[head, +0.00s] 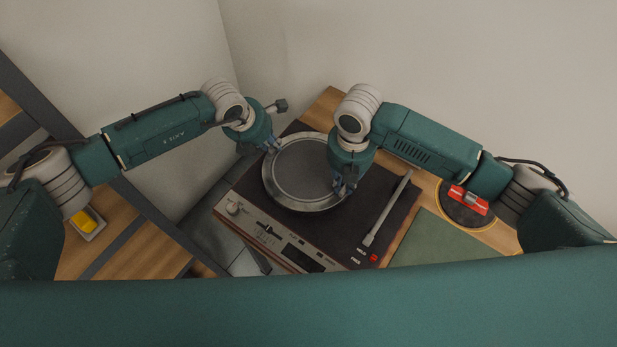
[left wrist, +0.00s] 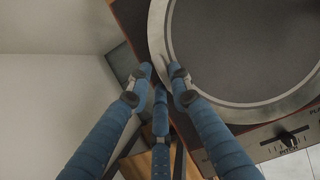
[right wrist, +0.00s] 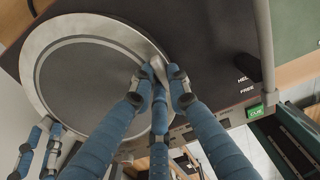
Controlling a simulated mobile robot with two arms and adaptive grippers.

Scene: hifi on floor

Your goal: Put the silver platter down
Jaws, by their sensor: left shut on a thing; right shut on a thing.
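The silver platter (head: 305,168), a round disc with a shiny rim and dark grey top, lies flat over the left part of the turntable (head: 400,200). My left gripper (head: 272,144) is shut on its far-left rim. My right gripper (head: 344,186) is shut on its right rim. The platter also shows in the left wrist view (left wrist: 245,45), with its rim beside the fingertips, and in the right wrist view (right wrist: 85,80), with its rim between the fingers. The platter hides the deck beneath it; I cannot tell whether it touches the deck.
The tonearm (head: 388,212) lies along the turntable's right side, close to my right gripper. A green mat (head: 445,240) and a dark disc with a red object (head: 468,199) are to the right. A yellow object (head: 83,221) sits in a small tray at far left. A wall rises behind.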

